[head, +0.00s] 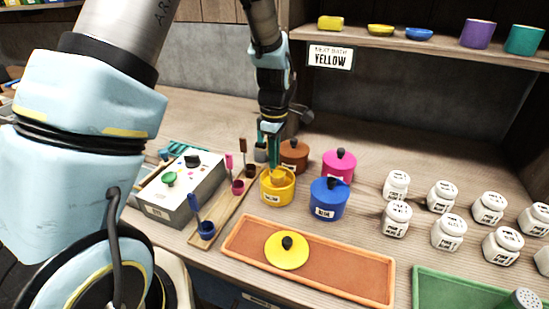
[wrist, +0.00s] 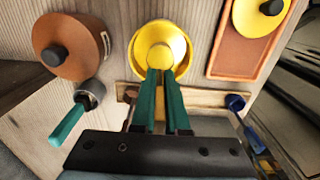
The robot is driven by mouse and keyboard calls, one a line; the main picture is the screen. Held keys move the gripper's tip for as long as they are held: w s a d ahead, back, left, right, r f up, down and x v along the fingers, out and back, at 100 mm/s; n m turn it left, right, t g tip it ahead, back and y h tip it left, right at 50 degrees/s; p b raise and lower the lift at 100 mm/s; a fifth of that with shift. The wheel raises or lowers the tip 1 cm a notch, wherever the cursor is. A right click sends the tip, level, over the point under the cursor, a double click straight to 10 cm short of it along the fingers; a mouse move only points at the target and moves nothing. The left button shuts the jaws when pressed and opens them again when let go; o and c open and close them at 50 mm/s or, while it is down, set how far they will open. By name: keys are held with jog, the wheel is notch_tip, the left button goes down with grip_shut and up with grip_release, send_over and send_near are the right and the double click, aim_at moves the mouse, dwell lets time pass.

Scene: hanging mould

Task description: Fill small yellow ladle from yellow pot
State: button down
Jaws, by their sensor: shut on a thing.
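The yellow pot (head: 270,196) stands open on the table in the head view. It also shows at the top middle of the wrist view (wrist: 181,41). The small yellow ladle (head: 278,177) is at the pot's mouth, and its bowl (wrist: 157,57) appears inside the rim in the wrist view. My gripper (head: 273,158) is above the pot, pointing down, with its green fingers (wrist: 160,76) shut on the ladle. The fingers hide most of the handle. I cannot tell whether there is anything in the bowl.
The yellow lid (head: 287,254) lies on the orange tray (head: 340,278) in front. The blue pot (head: 328,203), pink pot (head: 338,170) and brown pot (head: 294,160) stand close by. A wooden rack (head: 222,217) with other ladles is left. Several white jars (head: 396,186) stand right.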

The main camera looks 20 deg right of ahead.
jog(key=shift+r+p, duration=1.1)
jog(key=shift+r, duration=0.4)
jog(key=shift+s, duration=0.1)
